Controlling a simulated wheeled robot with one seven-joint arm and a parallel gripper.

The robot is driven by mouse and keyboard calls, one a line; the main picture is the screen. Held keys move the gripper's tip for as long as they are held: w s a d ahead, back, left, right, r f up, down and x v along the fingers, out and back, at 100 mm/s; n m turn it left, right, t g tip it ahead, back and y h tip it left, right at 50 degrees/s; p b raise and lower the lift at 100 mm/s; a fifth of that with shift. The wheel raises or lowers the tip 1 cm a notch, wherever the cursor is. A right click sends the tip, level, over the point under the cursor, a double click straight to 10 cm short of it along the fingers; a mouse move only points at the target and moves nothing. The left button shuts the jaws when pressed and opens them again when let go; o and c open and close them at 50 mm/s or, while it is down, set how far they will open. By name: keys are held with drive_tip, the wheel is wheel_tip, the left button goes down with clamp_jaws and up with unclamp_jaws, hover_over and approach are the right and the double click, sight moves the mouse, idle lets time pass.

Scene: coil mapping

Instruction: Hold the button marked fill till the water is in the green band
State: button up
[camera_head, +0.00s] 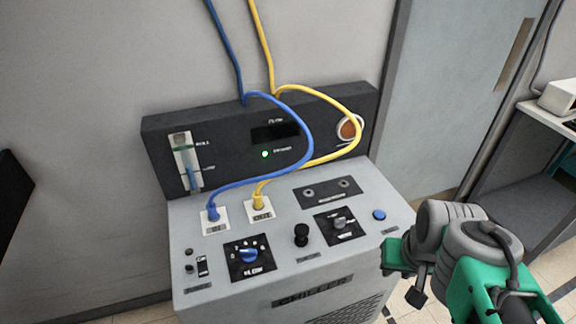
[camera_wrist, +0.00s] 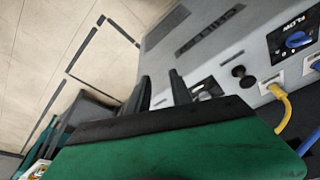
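The grey chiller (camera_head: 235,292) has a sight tube (camera_head: 181,158) at the left of its dark back panel. Blue water (camera_head: 190,178) fills the tube's lower part, and its top is below the green band (camera_head: 183,148). A blue round button (camera_head: 379,215) sits at the right of the sloped top, with a label below too small to read; I cannot confirm it says fill. My green gripper (camera_head: 402,278) is right of and in front of that button, apart from it. In the wrist view its two dark fingers (camera_wrist: 161,88) stand apart with nothing between them.
The top also bears a blue flow knob (camera_head: 249,255), a black knob (camera_head: 301,235) and a grey selector knob (camera_head: 340,222). Blue (camera_head: 235,182) and yellow (camera_head: 310,162) hoses arch over the panel. A door (camera_head: 450,90) and side table (camera_head: 535,180) are at right.

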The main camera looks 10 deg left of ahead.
clamp_jaws()
idle(1.4)
